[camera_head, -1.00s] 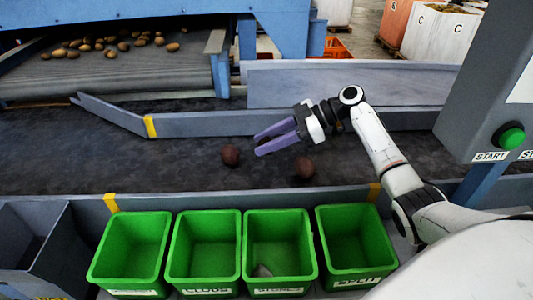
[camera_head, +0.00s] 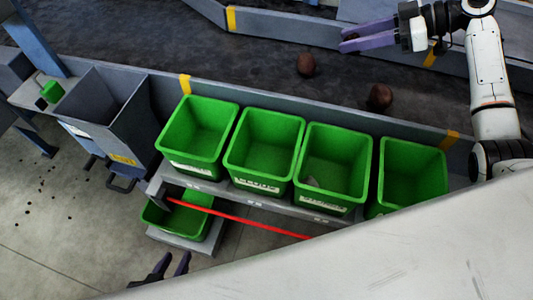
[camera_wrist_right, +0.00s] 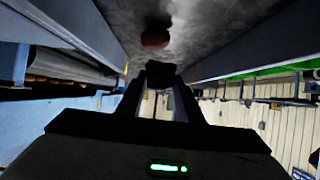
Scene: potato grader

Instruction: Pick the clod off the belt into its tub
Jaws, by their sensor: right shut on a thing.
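My right gripper (camera_head: 345,40) is over the dark belt (camera_head: 265,48) at the top of the head view. In the right wrist view its fingers (camera_wrist_right: 160,85) are shut on a dark lump, the clod (camera_wrist_right: 161,75). The clod is hard to make out in the head view. The tub labelled clods (camera_head: 236,168) is second from the left in the row of green tubs and looks empty. My left gripper (camera_head: 172,264) is open and empty at the bottom of the head view, over the floor.
Two reddish-brown round pieces (camera_head: 306,64) (camera_head: 379,97) lie on the belt. A grey rail (camera_head: 150,75) separates belt and tubs. A red bar (camera_head: 245,218) and lower green tub (camera_head: 190,222) are below.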

